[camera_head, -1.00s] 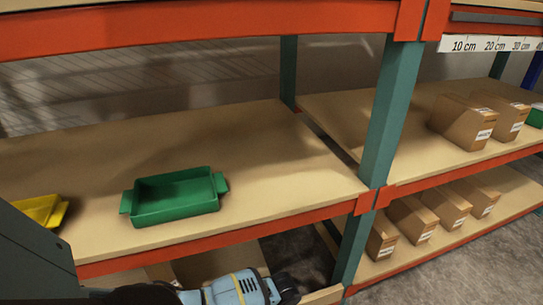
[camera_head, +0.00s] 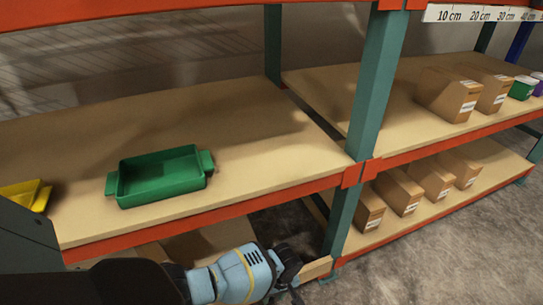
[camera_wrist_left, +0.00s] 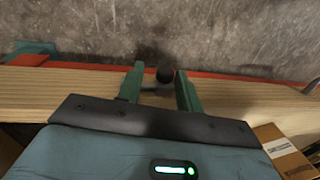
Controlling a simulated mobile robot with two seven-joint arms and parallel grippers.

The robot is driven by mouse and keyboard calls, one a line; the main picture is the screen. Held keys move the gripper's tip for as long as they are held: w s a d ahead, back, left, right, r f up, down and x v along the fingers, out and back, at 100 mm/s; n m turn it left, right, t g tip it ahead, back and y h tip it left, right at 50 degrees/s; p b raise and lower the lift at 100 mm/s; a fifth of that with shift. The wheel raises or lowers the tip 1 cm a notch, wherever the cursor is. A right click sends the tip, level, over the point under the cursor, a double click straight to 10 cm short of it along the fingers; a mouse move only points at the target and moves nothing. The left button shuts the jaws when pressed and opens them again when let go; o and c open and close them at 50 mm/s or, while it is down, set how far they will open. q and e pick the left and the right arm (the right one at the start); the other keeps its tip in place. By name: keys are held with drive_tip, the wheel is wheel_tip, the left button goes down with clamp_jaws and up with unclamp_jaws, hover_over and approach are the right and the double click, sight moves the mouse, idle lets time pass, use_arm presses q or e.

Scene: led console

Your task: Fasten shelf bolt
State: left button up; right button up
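My left gripper (camera_head: 290,268), on its blue and black arm, is low beside the front upright post (camera_head: 340,218), at the lower shelf's front edge. In the left wrist view its two green fingers (camera_wrist_left: 160,85) are spread apart above a wooden shelf edge (camera_wrist_left: 55,95). A dark round-headed piece, seemingly the bolt (camera_wrist_left: 165,73), shows between the fingertips, close to the right finger. I cannot tell whether it touches either finger. The bolt is not visible in the head view. My right gripper is not in view.
A green tray (camera_head: 160,178) and a yellow bin (camera_head: 22,196) sit on the middle shelf at left. Cardboard boxes (camera_head: 448,95) stand on the right bay's shelves. An orange beam (camera_head: 215,218) runs above my gripper. Concrete floor (camera_head: 430,245) is clear at right.

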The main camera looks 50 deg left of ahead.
use_arm(q)
drive_tip(key=shift+o, duration=0.3)
drive_tip(key=shift+s, duration=0.1)
drive_tip(key=shift+r+p, duration=0.35)
drive_tip(key=shift+r, duration=0.25)
wheel_tip(320, 180, up, 6)
drive_tip(key=w+p, duration=0.1)
drive_tip(key=p, duration=0.2)
drive_tip(key=shift+d+r+p, duration=0.25)
drive_tip(key=shift+p, duration=0.05)
